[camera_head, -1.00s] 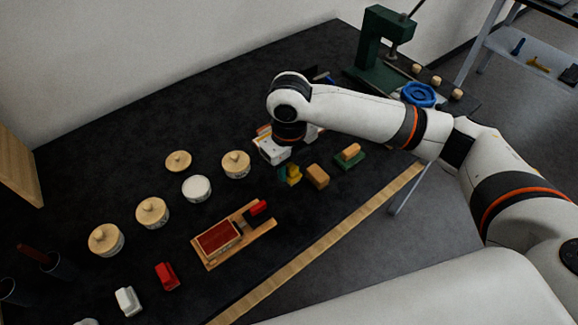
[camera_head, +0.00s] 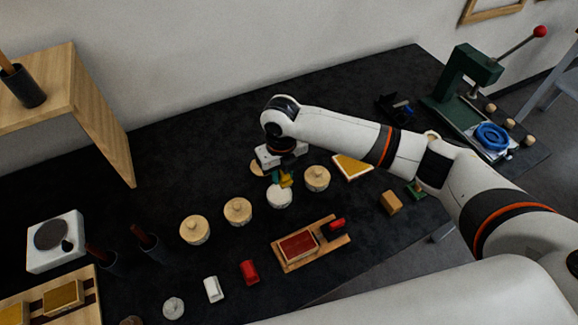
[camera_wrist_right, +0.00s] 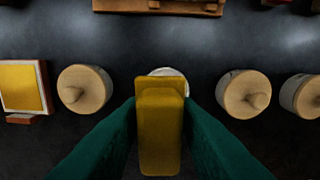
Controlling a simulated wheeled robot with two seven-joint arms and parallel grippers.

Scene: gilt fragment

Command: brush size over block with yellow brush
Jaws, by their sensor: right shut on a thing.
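My right gripper (camera_head: 281,179) is shut on the yellow brush (camera_wrist_right: 160,130). In the wrist view its green fingers press the brush from both sides. The brush is just above or at the open white pot (camera_head: 279,197); I cannot tell whether it touches the contents. In the wrist view the brush hides most of this pot (camera_wrist_right: 167,72). A red-topped block (camera_head: 298,245) sits in a wooden tray (camera_head: 338,243) nearer the front edge, apart from the brush. My left gripper is out of view.
Lidded pots stand either side, one at right (camera_head: 317,178) and one at left (camera_head: 238,211). A loose lid (camera_head: 257,167) lies behind the gripper. A yellow panel (camera_head: 352,167) and a wooden block (camera_head: 391,203) lie to the right. A green press (camera_head: 464,80) stands at the back right.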

